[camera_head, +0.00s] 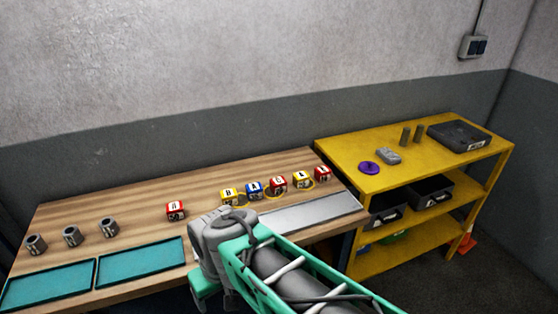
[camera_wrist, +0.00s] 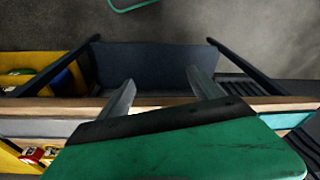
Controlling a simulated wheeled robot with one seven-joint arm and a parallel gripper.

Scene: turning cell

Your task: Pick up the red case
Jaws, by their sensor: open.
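Nothing plainly looks like a red case. The red things I see are small lettered cubes on the wooden bench: one (camera_head: 176,210) stands alone mid-bench, one (camera_head: 278,186) is in the row towards the back, and one (camera_head: 322,173) is at the row's right end. A red cube (camera_wrist: 31,155) also shows at lower left in the wrist view. My gripper (camera_wrist: 160,78) is open, its two fingers spread with nothing between them, over the bench's edge. In the head view my arm hides the gripper's jaws and part of the bench front.
Yellow and blue cubes share the row. Teal trays (camera_head: 55,286) and grey metal cylinders (camera_head: 71,236) are on the left, a grey plate (camera_head: 312,211) on the right. The yellow shelf (camera_head: 400,167) holds a purple disc (camera_head: 370,168), a black tray (camera_head: 459,136) and dark bins.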

